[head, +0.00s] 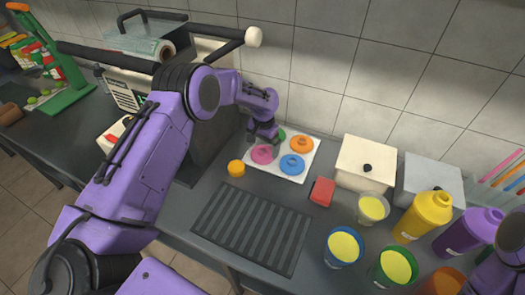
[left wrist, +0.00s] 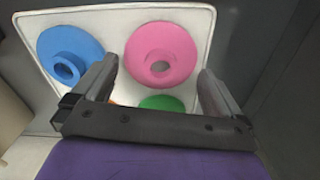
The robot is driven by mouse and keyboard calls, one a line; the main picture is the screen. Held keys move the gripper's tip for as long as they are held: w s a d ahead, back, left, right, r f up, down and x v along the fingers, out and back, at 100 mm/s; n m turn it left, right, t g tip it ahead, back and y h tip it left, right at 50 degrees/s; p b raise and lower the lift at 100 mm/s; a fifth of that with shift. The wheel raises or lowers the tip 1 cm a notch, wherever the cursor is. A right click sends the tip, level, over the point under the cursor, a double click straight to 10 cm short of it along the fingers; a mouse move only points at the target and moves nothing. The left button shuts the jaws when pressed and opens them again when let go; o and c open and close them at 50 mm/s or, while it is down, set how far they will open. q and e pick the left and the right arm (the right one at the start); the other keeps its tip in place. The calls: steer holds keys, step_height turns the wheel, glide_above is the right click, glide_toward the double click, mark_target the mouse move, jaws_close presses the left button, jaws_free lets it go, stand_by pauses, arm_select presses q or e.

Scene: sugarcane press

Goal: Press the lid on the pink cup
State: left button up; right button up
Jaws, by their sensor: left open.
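The pink lid (head: 262,154) lies on a white tray (head: 288,178) with a blue lid (head: 292,165), an orange lid (head: 301,144) and a green lid (head: 281,136), partly hidden by my gripper. My left gripper (head: 264,136) is over the tray, close to the pink and green lids. In the left wrist view the pink lid (left wrist: 161,52) shows between and beyond the open, empty fingers (left wrist: 158,70). The blue lid (left wrist: 70,54) is left of them. I cannot make out a pink cup. My right gripper is not in view.
Filled cups, blue (head: 342,248), green (head: 393,268) and pale (head: 371,209), stand at the right near yellow (head: 425,215) and purple (head: 468,232) bottles. A ridged dark mat (head: 252,229) lies in front. A lidded cream box (head: 366,163) stands right of the tray.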

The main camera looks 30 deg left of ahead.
arm_select(q)
steer(key=shift+f, duration=0.95)
steer(key=c, duration=0.7)
steer(key=shift+o, duration=0.2)
steer(key=shift+r, duration=0.1)
